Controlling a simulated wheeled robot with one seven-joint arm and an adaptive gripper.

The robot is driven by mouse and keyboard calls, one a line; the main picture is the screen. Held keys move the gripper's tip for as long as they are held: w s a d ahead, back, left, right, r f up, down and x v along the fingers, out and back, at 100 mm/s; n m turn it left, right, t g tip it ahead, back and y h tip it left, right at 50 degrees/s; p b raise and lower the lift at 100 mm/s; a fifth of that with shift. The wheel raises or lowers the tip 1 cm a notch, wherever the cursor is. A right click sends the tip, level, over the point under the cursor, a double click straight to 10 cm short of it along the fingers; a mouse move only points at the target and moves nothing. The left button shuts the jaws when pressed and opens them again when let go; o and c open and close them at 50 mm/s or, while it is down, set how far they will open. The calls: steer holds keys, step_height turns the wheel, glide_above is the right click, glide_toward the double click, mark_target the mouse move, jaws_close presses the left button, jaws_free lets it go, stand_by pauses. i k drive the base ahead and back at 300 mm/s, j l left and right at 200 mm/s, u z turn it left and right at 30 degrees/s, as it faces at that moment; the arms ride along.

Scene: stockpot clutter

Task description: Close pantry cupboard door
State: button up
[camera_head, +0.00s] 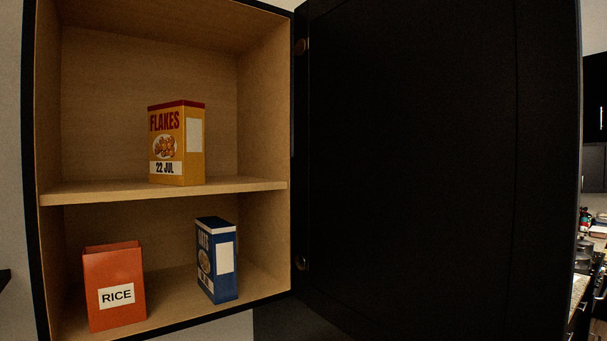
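The pantry cupboard (264,110) is open at the left, with a pale wood inside and a dark front edge. Its black door (420,170) is swung wide open to the right and fills the middle and right of the view. Two hinges, an upper one (302,46) and a lower one (301,263), show along the door's left edge. No handle shows on the face I see. My gripper is not in view.
A yellow FLAKES box (176,143) stands on the middle shelf (110,191). An orange RICE box (115,287) and a blue box (217,260) stand on the cupboard floor. All sit inside the cupboard. A cluttered counter (581,287) shows past the door's right edge.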

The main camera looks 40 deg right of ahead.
mark_target(438, 143)
steer(key=k+l+u, duration=0.25)
steer(key=k+l, duration=0.2)
steer(key=k, duration=0.3)
steer(key=k+l+u, duration=0.15)
steer(key=l, duration=0.3)
steer(key=k+l+u, duration=0.15)
steer(key=l, duration=0.3)
steer(key=k+l+u, duration=0.2)
steer(key=l, duration=0.2)
steer(key=k+l+u, duration=0.15)
steer(key=l, duration=0.25)
steer(key=i+l+u, duration=0.15)
steer(key=l, duration=0.3)
steer(key=k+j+u, duration=0.15)
steer(key=i+l, duration=0.05)
